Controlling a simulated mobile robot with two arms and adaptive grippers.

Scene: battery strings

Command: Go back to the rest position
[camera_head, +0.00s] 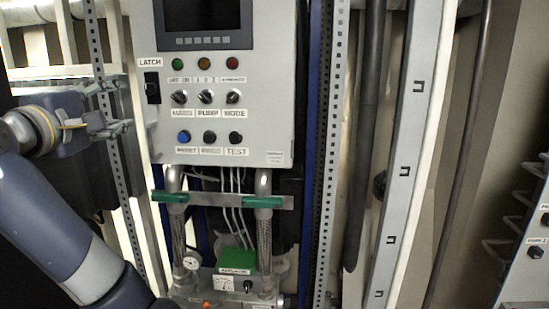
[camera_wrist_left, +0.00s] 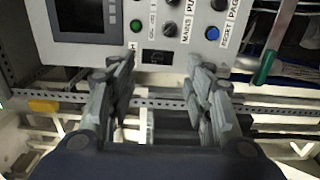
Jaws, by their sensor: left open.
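My left gripper (camera_head: 116,129) is at the left of the head view, beside the left edge of the grey control panel (camera_head: 270,110). In the left wrist view its two fingers (camera_wrist_left: 162,100) are spread apart with nothing between them. The panel's black latch switch (camera_wrist_left: 157,57) shows just beyond the fingertips in that view. The same latch switch (camera_head: 152,88) shows right of the gripper in the head view. I cannot see my right gripper in either view.
Below the panel are pipes with green-handled valves (camera_head: 262,202) and a green box (camera_head: 237,260). Perforated metal uprights (camera_head: 334,120) flank the panel. A labelled panel (camera_head: 527,265) is at the far right. The space in front of the panel looks clear.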

